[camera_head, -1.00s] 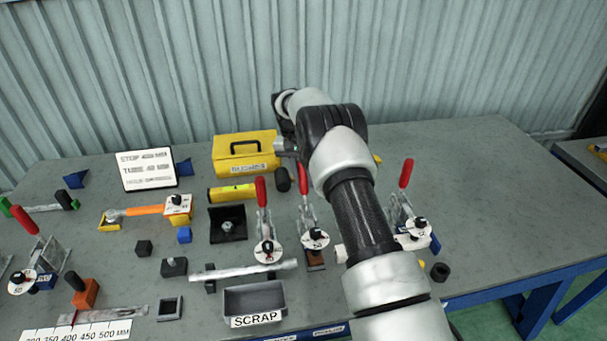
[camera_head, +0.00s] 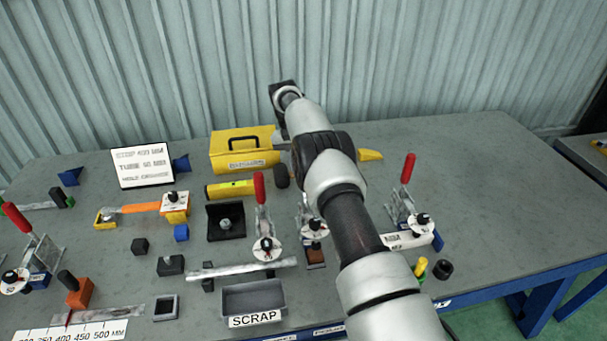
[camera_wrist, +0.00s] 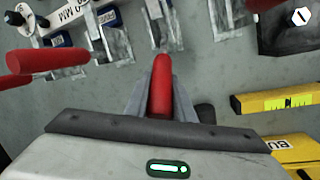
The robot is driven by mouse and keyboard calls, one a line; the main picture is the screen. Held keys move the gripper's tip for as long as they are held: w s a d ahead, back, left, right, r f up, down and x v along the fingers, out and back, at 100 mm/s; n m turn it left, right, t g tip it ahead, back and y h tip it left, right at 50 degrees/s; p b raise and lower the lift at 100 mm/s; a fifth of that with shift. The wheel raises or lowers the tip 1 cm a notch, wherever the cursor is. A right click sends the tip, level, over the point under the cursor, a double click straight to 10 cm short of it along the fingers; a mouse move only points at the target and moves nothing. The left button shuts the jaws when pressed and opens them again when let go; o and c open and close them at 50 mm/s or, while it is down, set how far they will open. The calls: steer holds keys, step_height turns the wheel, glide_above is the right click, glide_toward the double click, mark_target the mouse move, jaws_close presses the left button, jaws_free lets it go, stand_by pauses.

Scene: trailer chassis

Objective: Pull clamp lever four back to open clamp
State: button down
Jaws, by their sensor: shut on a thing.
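In the wrist view my gripper (camera_wrist: 161,95) is shut on a red clamp lever (camera_wrist: 162,75), which stands between its two grey fingers. In the head view the clamp (camera_head: 313,228) below this lever shows its round white label and plunger. My arm hides its red lever and most of my gripper there. Two neighbouring clamps show upright red levers, one on the left (camera_head: 260,189) and one on the right (camera_head: 408,168). The number on the held clamp is too small to read.
A grey scrap bin (camera_head: 254,297) is at the front. The right clamp's red lever (camera_wrist: 48,59) is close to my gripper.

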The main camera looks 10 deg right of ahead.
steer(key=c, duration=1.5)
jaws_free()
step_height(320, 180, up, 10)
steer(key=shift+d+r+p, duration=0.1)
steer(key=shift+p, duration=0.8)
